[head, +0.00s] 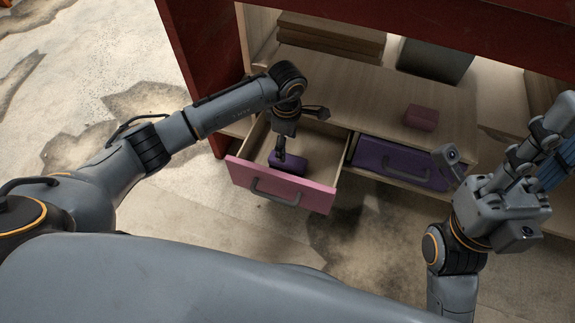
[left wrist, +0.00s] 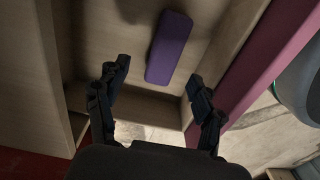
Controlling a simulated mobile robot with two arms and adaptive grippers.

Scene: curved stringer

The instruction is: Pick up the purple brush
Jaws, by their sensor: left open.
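The purple brush (head: 287,161) is a plain block lying in the open pink-fronted drawer (head: 279,186). In the left wrist view the brush (left wrist: 168,47) lies on the drawer floor, ahead of the fingers and between their lines, slightly tilted. My left gripper (head: 281,153) reaches down into the drawer, just above the brush. Its two fingers (left wrist: 155,88) are spread apart with nothing between them. My right gripper (head: 555,130) is raised at the right, away from the drawers; whether its fingers are apart is unclear.
A shut purple drawer (head: 400,163) is right of the open one. A reddish block (head: 421,117) lies on the wooden top above. Brown boards (head: 330,40) and a dark grey bin (head: 435,60) stand farther back. Drawer walls surround my left gripper closely.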

